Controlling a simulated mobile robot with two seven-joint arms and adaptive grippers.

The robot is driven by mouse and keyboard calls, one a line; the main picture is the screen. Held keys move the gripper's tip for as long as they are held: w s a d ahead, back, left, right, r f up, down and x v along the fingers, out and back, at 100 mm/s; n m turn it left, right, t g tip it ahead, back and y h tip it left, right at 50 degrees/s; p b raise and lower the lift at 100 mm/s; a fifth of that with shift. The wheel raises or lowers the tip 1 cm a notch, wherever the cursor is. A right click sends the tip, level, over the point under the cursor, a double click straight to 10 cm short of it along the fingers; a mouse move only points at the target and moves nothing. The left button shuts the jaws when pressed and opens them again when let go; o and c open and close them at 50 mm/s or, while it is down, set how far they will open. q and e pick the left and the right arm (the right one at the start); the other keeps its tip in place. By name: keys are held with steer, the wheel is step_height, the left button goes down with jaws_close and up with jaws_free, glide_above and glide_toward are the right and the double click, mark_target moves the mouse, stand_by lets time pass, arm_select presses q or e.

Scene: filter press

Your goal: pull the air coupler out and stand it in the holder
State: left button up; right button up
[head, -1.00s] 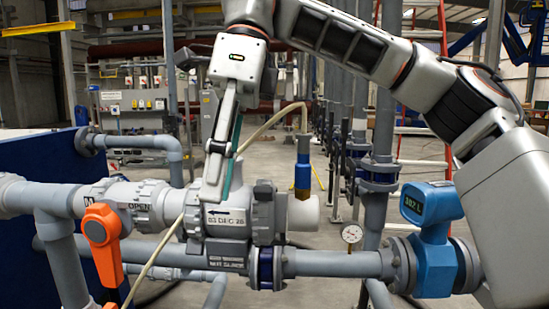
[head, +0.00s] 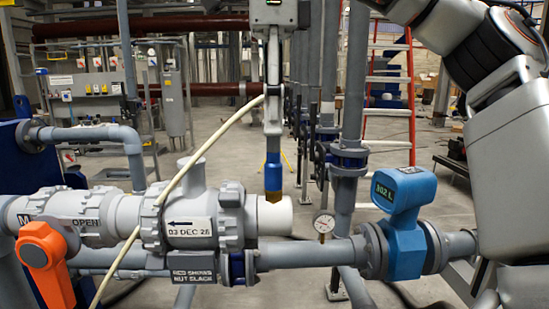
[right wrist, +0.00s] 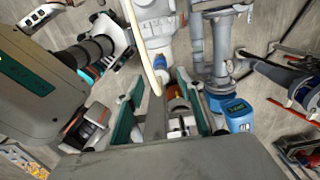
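The air coupler (head: 273,172), a blue sleeve with a brass lower end, stands upright in the head view. Its brass end meets the top of the white pipe stub (head: 284,217); the exact contact is hard to tell. A cream hose (head: 200,160) runs from its upper end down to the left. My right gripper (head: 272,128) points straight down over the coupler's upper part, seen edge-on. My left gripper does not show. I cannot make out the holder.
Left of the coupler is a grey pipe assembly (head: 190,210) with an orange valve handle (head: 46,262). A vertical pipe (head: 352,90) and red ladder (head: 390,80) stand behind.

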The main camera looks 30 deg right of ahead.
mark_target(274, 151)
step_height(274, 151, down, 7)
steer(key=shift+f+b, duration=0.2)
steer(key=shift+b, duration=0.2)
steer(key=shift+f, duration=0.7)
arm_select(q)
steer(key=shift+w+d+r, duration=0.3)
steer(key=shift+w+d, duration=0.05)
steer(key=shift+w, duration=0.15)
arm_select(e)
steer(key=shift+f, duration=0.1)
arm_select(q)
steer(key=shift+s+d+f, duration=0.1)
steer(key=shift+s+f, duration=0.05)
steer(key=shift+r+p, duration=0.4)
steer(key=shift+p, duration=0.05)
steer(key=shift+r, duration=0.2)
